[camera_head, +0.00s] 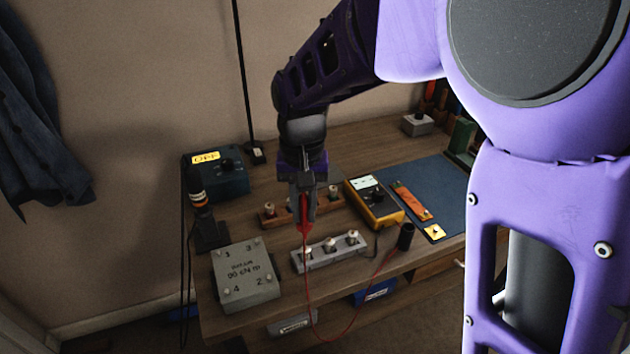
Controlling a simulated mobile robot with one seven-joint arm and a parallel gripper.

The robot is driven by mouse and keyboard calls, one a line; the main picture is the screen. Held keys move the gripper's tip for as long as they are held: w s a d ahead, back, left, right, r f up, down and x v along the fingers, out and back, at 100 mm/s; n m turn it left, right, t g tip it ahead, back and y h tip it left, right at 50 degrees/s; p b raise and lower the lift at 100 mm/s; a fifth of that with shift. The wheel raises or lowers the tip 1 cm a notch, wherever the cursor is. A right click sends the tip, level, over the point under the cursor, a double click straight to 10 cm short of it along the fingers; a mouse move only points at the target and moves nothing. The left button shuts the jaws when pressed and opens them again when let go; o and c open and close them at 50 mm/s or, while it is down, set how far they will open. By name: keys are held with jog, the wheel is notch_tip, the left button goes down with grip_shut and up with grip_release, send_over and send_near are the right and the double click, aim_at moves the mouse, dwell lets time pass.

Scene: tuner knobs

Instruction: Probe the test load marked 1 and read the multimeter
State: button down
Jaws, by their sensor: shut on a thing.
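My gripper (304,208) is shut on a red probe (305,222), held tip down above the bench between two strips with posts. A red lead hangs from it past the bench's front edge and runs up to a black holder (405,237). The yellow multimeter (386,216) lies to the right; its display (364,182) is too small to read. The grey strip (330,254) bears several light posts. The wooden strip (328,205) behind it is partly hidden by my gripper. I cannot make out which load is marked 1.
A grey block (247,291) with numbered corners sits front left. Behind it are a black stand (211,234) with a striped handle and a dark blue box (226,180) labelled OFF. A blue mat (440,190) with an orange part (411,202) lies right.

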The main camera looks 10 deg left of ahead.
aim_at(304, 196)
jog(key=shift+f, duration=0.3)
jog(key=shift+f, duration=0.1)
dwell(1.5)
jog(key=shift+r+p, duration=2.35)
jog(key=shift+r, duration=0.25)
